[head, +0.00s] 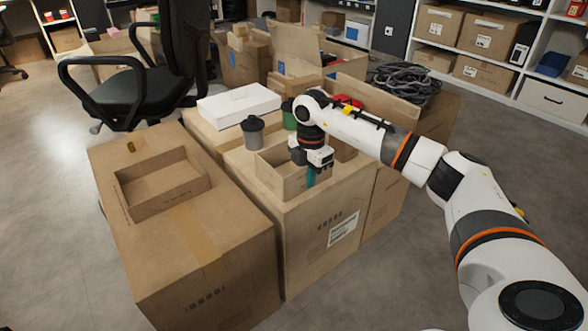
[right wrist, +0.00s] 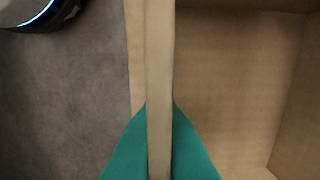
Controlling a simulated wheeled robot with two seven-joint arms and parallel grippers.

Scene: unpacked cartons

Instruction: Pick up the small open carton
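The small open carton (head: 276,184) stands on a large closed carton in the middle of the head view, its top open. My right gripper (head: 311,177) points down at its right-hand side. In the right wrist view, the teal fingers of the gripper (right wrist: 159,130) lie against both faces of one upright wall of the small open carton (right wrist: 245,80), with no gap showing. The carton's interior is right of that wall. In the head view the gripper and forearm hide part of the carton's right side. My left gripper is in neither view.
A shallow open carton (head: 128,196) sits on the large carton at left. A grey lidded cup (head: 253,134), a green cup (head: 289,115) and a white box (head: 238,105) stand behind the small carton. A black chair (head: 125,95) is at back left.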

